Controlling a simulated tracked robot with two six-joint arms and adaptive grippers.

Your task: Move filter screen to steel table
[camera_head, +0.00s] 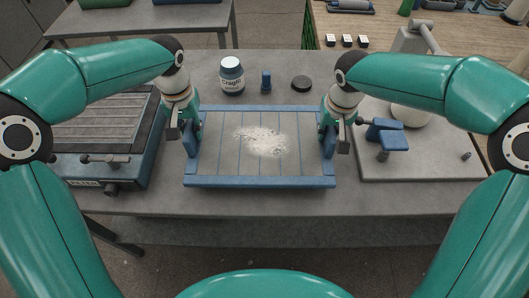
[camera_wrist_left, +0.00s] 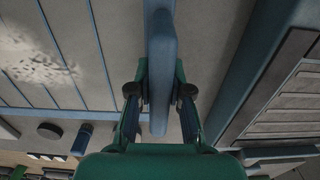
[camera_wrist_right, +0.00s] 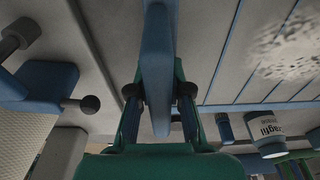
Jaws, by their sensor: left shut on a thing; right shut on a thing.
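The filter screen (camera_head: 217,158) is a blue rectangular frame with thin blue bars across a grey area. White powder (camera_head: 262,140) lies in its middle. It sits at the centre of the grey table (camera_head: 150,203); whether it touches the table I cannot tell. My left gripper (camera_head: 187,138) is shut on its left side bar, which runs between the fingers in the left wrist view (camera_wrist_left: 160,98). My right gripper (camera_head: 329,135) is shut on its right side bar, which shows between the fingers in the right wrist view (camera_wrist_right: 158,95).
A labelled jar (camera_head: 231,76), a small blue item (camera_head: 266,80) and a black disc (camera_head: 301,83) stand behind the screen. A slatted machine (camera_head: 100,125) is at left, a pale base with blue clamp (camera_head: 387,133) at right. Another grey table (camera_head: 140,18) is at back left.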

